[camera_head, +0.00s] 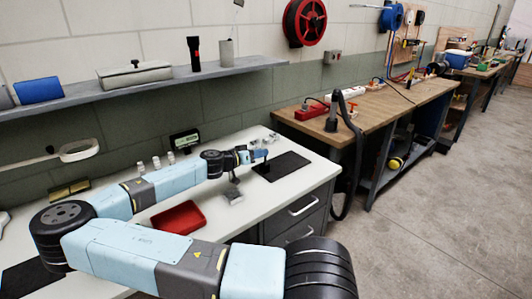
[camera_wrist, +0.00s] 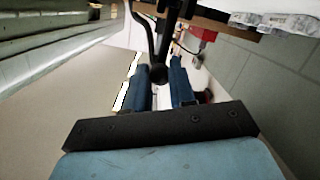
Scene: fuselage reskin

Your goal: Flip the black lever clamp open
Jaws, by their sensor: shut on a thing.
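The black lever clamp (camera_head: 262,168) stands small and dark at the left part of a black mat on the white workbench, at the tip of my gripper. In the wrist view a black bar with a rounded end, its lever (camera_wrist: 158,73), reaches down between my two blue fingers. My gripper (camera_head: 260,154) reaches over the bench from the left, and its fingers also show in the wrist view (camera_wrist: 160,84). It is shut on the lever. The clamp's base is too small and partly hidden to make out, and the finger contact is not clear.
The black mat (camera_head: 290,163) lies near the bench's right end. A red tray (camera_head: 178,217) and a small grey block (camera_head: 232,197) lie in front of my forearm. Small white bottles (camera_head: 156,163) and a dark display (camera_head: 184,140) stand behind it. A shelf (camera_head: 150,86) runs above.

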